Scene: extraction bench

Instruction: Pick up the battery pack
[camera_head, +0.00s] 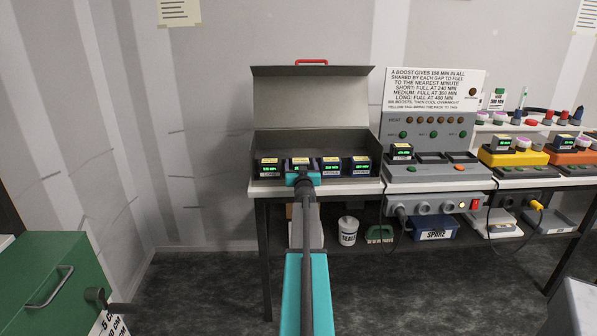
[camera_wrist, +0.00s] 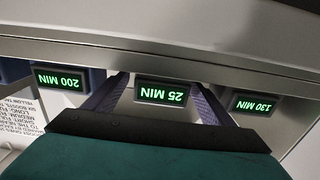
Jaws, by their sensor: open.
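Several dark battery packs with green displays and yellow-topped labels stand in a row in the open grey case (camera_head: 312,100). My gripper (camera_head: 303,179) is in front of the second pack from the left (camera_head: 300,162). In the wrist view the picture is upside down, and this pack's display (camera_wrist: 162,92) reads 25 MIN. The two fingers of my open gripper (camera_wrist: 158,106) lie on either side of it; I cannot tell whether they touch it. Neighbouring packs read 200 MIN (camera_wrist: 58,80) and 130 MIN (camera_wrist: 252,104). The pack's lower part is hidden by my gripper.
A grey charging station (camera_head: 435,165) with a sign panel (camera_head: 433,90) stands right of the case. Yellow (camera_head: 515,157) and orange (camera_head: 572,156) units are further right. Below are a white tub (camera_head: 348,231) and a blue bin (camera_head: 436,229). A green cabinet (camera_head: 45,285) is at left.

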